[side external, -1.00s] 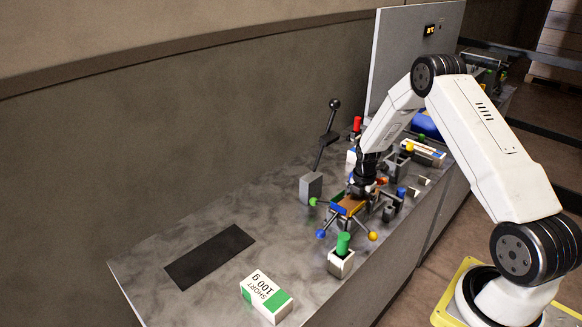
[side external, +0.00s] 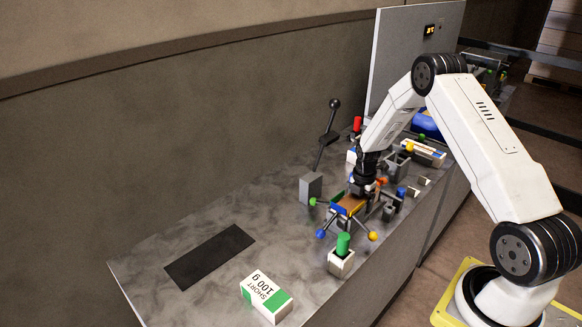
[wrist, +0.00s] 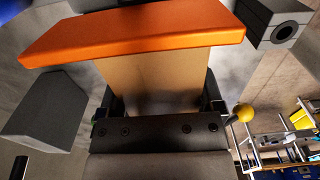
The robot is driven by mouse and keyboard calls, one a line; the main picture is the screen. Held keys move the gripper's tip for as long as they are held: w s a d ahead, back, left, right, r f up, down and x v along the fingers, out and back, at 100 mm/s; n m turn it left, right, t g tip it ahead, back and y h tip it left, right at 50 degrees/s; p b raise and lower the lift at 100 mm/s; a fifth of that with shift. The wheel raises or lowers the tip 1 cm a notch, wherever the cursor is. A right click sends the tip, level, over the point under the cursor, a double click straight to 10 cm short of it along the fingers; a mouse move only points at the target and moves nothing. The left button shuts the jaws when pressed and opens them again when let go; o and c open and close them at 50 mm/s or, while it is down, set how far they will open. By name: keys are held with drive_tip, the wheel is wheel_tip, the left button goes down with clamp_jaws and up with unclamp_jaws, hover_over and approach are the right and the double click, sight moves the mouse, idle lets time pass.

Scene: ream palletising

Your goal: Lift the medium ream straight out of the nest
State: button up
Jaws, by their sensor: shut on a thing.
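The medium ream looks like the tan-brown block (wrist: 155,80) between my fingers in the wrist view; its brown top (side external: 351,203) shows just in front of my gripper in the side view. My gripper (side external: 361,190) points down and is shut on it, with dark fingers on both sides (wrist: 160,105). The ream is at the nest, among coloured walls and ball-ended rods, including a blue ball (side external: 320,234) and a yellow ball (side external: 373,236). An orange bar (wrist: 140,33) crosses the ream's far end in the wrist view. I cannot tell whether the ream's underside is clear of the nest.
A grey block (side external: 311,187) and a black-knobbed lever (side external: 334,104) stand behind left. A green-topped post (side external: 343,245) stands in front. The counter's left is mostly clear.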

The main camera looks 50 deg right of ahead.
drive_tip(key=shift+r, duration=0.65)
drive_tip(key=shift+r, duration=0.35)
drive_tip(key=shift+r, duration=0.35)
drive_tip(key=shift+r, duration=0.35)
drive_tip(key=shift+r, duration=0.3)
drive_tip(key=shift+r, duration=0.35)
drive_tip(key=shift+r, duration=0.2)
drive_tip(key=shift+r, duration=2.35)
